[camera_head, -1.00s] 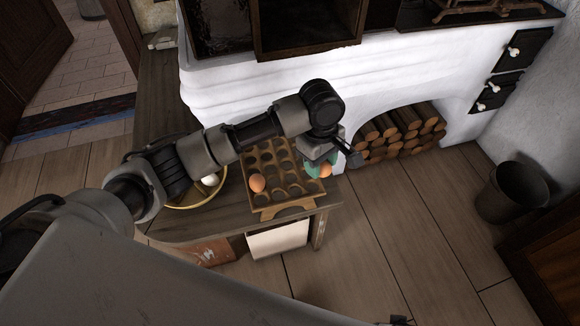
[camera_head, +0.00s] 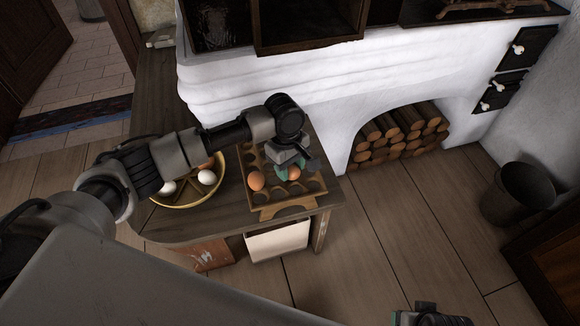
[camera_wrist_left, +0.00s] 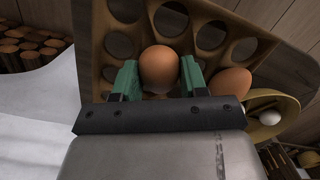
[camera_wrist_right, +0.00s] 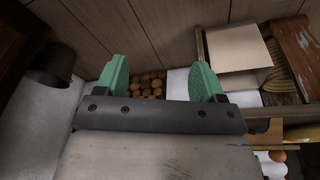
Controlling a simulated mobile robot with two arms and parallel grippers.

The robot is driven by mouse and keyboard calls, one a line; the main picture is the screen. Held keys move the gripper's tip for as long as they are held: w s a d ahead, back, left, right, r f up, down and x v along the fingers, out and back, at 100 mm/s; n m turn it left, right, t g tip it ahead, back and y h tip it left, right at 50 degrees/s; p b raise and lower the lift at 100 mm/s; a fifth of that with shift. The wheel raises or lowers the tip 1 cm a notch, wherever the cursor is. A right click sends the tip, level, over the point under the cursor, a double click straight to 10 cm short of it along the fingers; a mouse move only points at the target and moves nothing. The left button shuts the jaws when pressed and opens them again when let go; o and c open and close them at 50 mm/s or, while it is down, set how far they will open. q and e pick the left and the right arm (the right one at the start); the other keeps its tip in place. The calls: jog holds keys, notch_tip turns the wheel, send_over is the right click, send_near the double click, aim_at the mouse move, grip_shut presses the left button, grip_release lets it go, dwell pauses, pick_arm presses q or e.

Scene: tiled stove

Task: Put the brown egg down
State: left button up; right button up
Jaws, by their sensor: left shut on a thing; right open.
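A brown egg (camera_head: 294,173) is between the fingers of my left gripper (camera_head: 287,171), over the wooden egg tray (camera_head: 290,209). In the left wrist view the held egg (camera_wrist_left: 159,66) sits between the two green fingertips, with tray holes around it. I cannot tell whether its underside, hidden by the gripper, touches the tray. A second brown egg (camera_head: 257,181) rests in the tray to the left; it also shows in the left wrist view (camera_wrist_left: 230,82). My right gripper (camera_wrist_right: 164,85) is open and empty, away from the tray; part of it shows at the head view's bottom edge.
The tray stands at the end of a dark wooden bench (camera_head: 190,222). A yellow bowl (camera_head: 186,205) with white eggs and a brown one is left of it. The white stove (camera_head: 330,95) rises behind, with stacked firewood (camera_head: 400,140) in its arch. A dark bucket (camera_head: 518,193) stands right.

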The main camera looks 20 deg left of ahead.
jog(key=shift+f, duration=0.15)
pick_arm(q)
jog(key=shift+f, duration=0.2)
pick_arm(e)
jog(key=shift+f, duration=0.3)
jog(key=shift+f, duration=0.1)
pick_arm(q)
jog(key=shift+f, duration=0.1)
jog(key=o, duration=0.7)
jog(key=shift+c, duration=0.2)
pick_arm(e)
jog(key=shift+f, duration=0.4)
